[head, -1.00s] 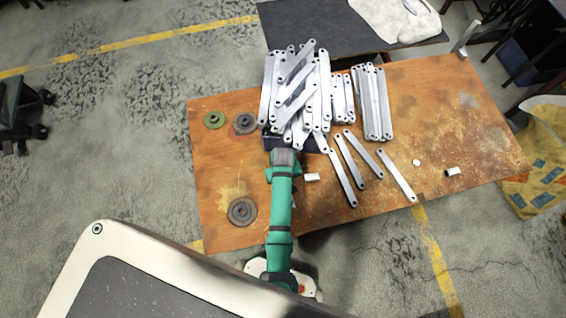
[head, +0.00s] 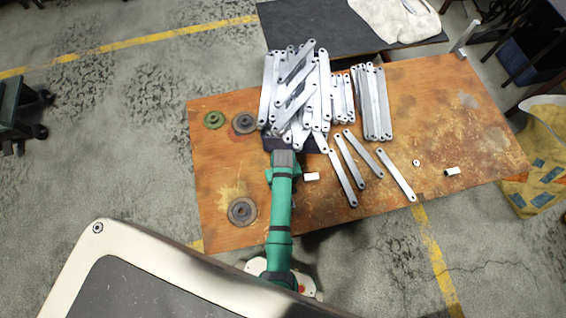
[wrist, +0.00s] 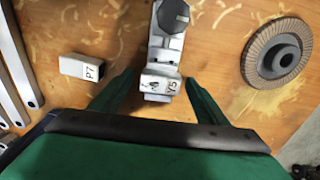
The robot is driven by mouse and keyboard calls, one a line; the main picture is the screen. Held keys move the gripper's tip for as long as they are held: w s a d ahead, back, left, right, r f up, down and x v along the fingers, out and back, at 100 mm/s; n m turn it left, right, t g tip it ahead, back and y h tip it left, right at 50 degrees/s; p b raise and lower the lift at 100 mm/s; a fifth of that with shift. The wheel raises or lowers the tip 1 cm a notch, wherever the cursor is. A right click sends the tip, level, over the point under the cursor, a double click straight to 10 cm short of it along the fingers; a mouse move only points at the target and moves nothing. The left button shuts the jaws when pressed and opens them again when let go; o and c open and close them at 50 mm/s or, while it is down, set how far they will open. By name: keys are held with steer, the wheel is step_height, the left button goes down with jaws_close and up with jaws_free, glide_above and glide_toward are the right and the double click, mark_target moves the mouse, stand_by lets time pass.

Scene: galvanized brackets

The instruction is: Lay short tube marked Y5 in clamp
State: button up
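The short tube marked Y5 (wrist: 160,83) shows in the wrist view, at the near end of the grey clamp (wrist: 158,50) with its bolt head. The tube appears to lie in the clamp's end; I cannot tell how deep it sits. My gripper (wrist: 161,78) is open, with one green finger on each side of the tube and a visible gap to it on both sides. In the head view my arm covers the gripper, the clamp and the tube. Another short tube marked P7 (wrist: 83,68) lies left of the gripper, and shows right of my arm in the head view (head: 312,176).
A grinding disc (wrist: 277,55) lies right of the clamp in the wrist view. Several metal bars are piled (head: 297,90) at the back of the orange table (head: 450,110); loose bars (head: 343,170) lie right of my arm. A small ring (head: 416,163) and a tube (head: 452,171) lie farther right.

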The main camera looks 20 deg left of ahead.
steer(key=shift+r, duration=0.1)
step_height(320, 180, up, 11)
steer(key=shift+f, duration=0.2)
stand_by(0.4)
steer(key=shift+d, duration=0.1)
stand_by(0.4)
